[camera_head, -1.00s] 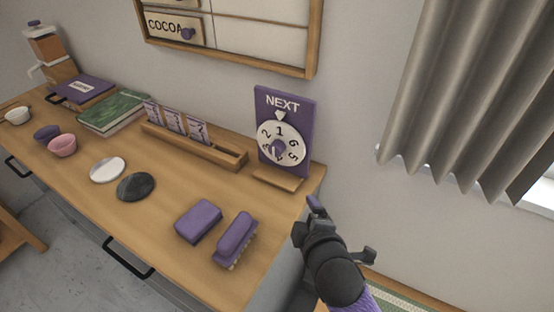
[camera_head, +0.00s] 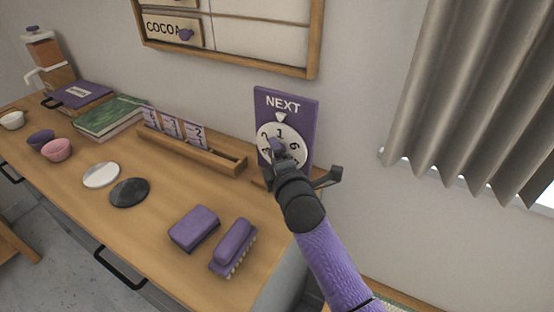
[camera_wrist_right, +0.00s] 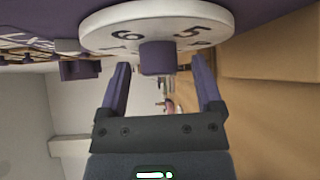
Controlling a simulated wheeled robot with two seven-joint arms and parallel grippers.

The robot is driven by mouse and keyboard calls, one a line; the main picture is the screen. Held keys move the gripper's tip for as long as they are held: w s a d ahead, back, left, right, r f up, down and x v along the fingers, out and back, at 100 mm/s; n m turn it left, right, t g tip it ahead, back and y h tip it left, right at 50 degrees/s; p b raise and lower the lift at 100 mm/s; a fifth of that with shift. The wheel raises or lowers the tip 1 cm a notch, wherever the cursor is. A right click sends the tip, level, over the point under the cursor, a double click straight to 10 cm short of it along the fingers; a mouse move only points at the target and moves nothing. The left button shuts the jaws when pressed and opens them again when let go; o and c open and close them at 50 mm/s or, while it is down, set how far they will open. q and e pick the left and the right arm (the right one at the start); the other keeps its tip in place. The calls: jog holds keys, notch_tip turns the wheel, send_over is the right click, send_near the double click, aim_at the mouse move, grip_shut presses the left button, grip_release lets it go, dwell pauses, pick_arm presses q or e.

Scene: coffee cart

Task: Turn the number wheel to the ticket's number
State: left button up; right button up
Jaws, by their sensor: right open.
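The white number wheel (camera_head: 292,139) is on a purple board marked NEXT (camera_head: 300,105), with 1 at the top below the small pointer (camera_head: 281,117) and 6 to its right. Its lower part is hidden behind my right gripper (camera_head: 302,163). In the wrist view the wheel (camera_wrist_right: 110,30) has a purple knob (camera_wrist_right: 157,58) at its centre. The open fingers of my right gripper (camera_wrist_right: 161,75) stand on either side of the knob, with gaps visible. Several tickets (camera_head: 180,128) stand in a wooden holder; the rightmost reads 2, the others are hard to read. My left gripper is out of view.
The wooden holder (camera_head: 215,160) stands left of the board. A purple block (camera_head: 194,228) and a purple brush (camera_head: 233,245) lie near the counter's right end. White (camera_head: 101,175) and dark (camera_head: 129,192) discs, bowls and books are farther left. A curtain (camera_head: 460,90) hangs at right.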

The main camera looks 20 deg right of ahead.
jog(key=shift+c, duration=0.6)
jog(key=c, duration=0.7)
jog(key=shift+c, duration=1.4)
grip_shut()
jog(key=shift+f+b, duration=0.15)
jog(key=shift+b, duration=0.2)
jog(key=shift+f+m+b, duration=0.1)
jog(key=shift+m+b, duration=0.2)
jog(key=m+t+b, duration=0.2)
jog(key=b, duration=0.1)
jog(key=m+t+b, duration=0.1)
jog(key=b, duration=0.2)
jog(key=shift+f+m+t+h+b, duration=0.4)
jog(key=shift+r+m+t+b, duration=0.1)
jog(key=shift+m+t+b, duration=0.35)
jog(key=shift+b, duration=0.35)
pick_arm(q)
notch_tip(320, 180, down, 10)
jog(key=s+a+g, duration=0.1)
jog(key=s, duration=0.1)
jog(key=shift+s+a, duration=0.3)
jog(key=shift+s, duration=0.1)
pick_arm(e)
jog(key=shift+r+m+h, duration=0.15)
jog(key=shift+m+h, duration=0.1)
jog(key=shift+h, duration=0.15)
